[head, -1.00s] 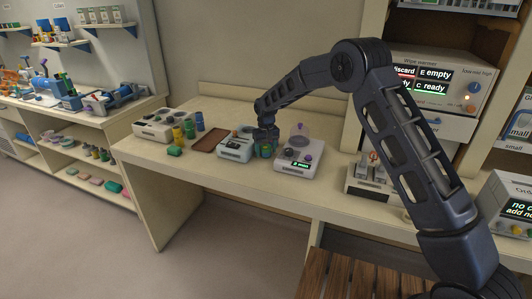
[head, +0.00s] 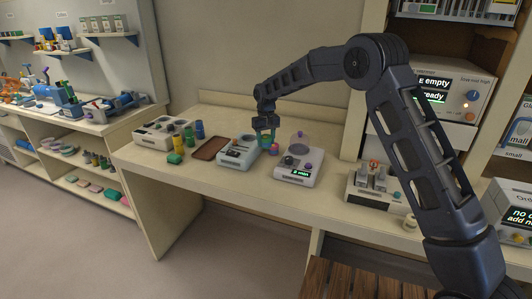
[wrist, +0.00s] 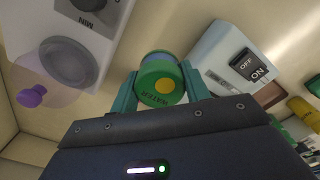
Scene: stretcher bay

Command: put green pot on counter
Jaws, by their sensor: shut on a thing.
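My gripper (head: 266,127) is shut on the green pot (head: 267,140) and holds it over the counter (head: 215,174), between two machines. In the wrist view the pot (wrist: 159,84) sits between both fingers of my gripper (wrist: 159,92). The pot appears a little above the counter top; the exact gap is hard to tell.
A brown tray (head: 208,149), yellow, green and blue pots (head: 189,136) and a green block (head: 175,158) lie further left. The counter's front strip is clear.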

